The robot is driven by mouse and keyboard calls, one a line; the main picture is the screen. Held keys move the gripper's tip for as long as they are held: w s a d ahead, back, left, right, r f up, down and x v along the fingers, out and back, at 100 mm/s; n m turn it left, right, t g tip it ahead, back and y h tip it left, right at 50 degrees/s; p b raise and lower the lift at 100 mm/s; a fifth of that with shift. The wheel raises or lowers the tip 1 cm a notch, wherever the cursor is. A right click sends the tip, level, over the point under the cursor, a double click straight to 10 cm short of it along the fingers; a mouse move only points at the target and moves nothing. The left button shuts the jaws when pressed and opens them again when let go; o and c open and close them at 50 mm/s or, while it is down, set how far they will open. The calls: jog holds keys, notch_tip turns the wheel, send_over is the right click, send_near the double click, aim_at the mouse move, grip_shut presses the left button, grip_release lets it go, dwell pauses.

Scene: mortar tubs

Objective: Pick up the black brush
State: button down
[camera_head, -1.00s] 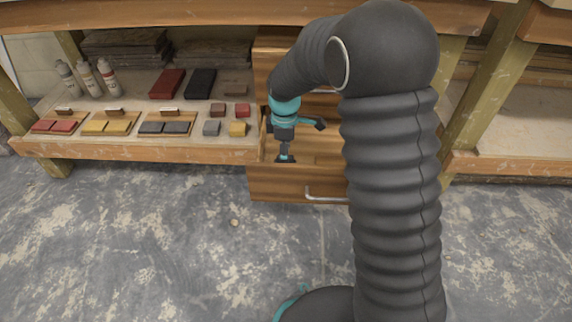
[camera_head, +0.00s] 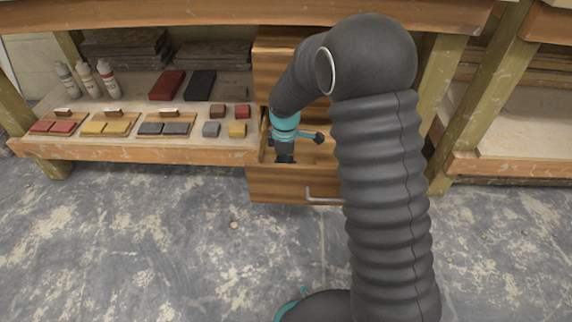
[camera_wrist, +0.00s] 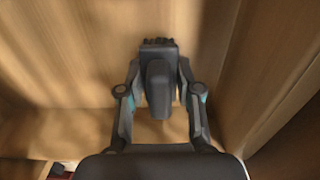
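A dark brush-like thing, which I take for the black brush (camera_wrist: 157,88), lies in the wooden drawer, in the middle of the wrist view. Its rough dark end points to the top of that view. My gripper (camera_wrist: 158,68) reaches down into the drawer with one finger on each side of it. The fingers look open, with gaps beside the brush's narrow part; whether the tips touch its wider end I cannot tell. In the head view my gripper (camera_head: 285,158) is at the pulled-out drawer (camera_head: 290,185), whose front and my arm hide the brush.
The drawer's side wall (camera_wrist: 240,75) stands close right of my gripper in the wrist view. Left of the drawer, a low shelf (camera_head: 140,153) holds bottles (camera_head: 107,77), red and black blocks and sample boards. The floor in front is clear.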

jog(key=shift+r, duration=0.1)
jog(key=shift+r, duration=0.55)
jog(key=r, duration=0.1)
jog(key=d+r+p, duration=0.1)
jog(key=r, duration=0.1)
jog(key=shift+s+r, duration=0.1)
jog(key=shift+r, duration=0.2)
jog(key=s+d+r+p, duration=0.1)
jog(key=s+d+r, duration=0.1)
jog(key=d+r, duration=0.4)
jog(key=d, duration=0.4)
jog(key=shift+s+d, duration=0.15)
jog(key=shift+s, duration=0.25)
